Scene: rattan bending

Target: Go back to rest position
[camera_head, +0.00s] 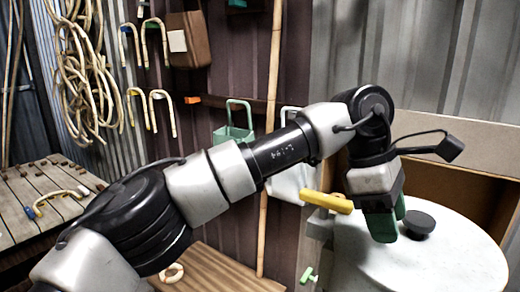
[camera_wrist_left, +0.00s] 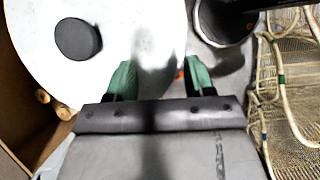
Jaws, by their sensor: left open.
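My left gripper (camera_head: 384,222) hangs from my left arm, which reaches across the middle of the head view. Its green fingers point down over a round white table top (camera_head: 440,268). In the left wrist view the two green fingers (camera_wrist_left: 160,80) stand well apart with nothing between them. A small black round disc (camera_head: 419,223) lies on the white top beside the gripper, apart from it. It also shows in the left wrist view (camera_wrist_left: 77,38). My right gripper is in neither view.
A yellow handle (camera_head: 328,201) juts out left of the white top. A slatted wooden bench (camera_head: 40,200) with a curved cane piece stands at left. Rattan coils (camera_head: 80,70) and bent canes hang on the back wall. A tall bamboo pole (camera_head: 270,110) stands behind my arm.

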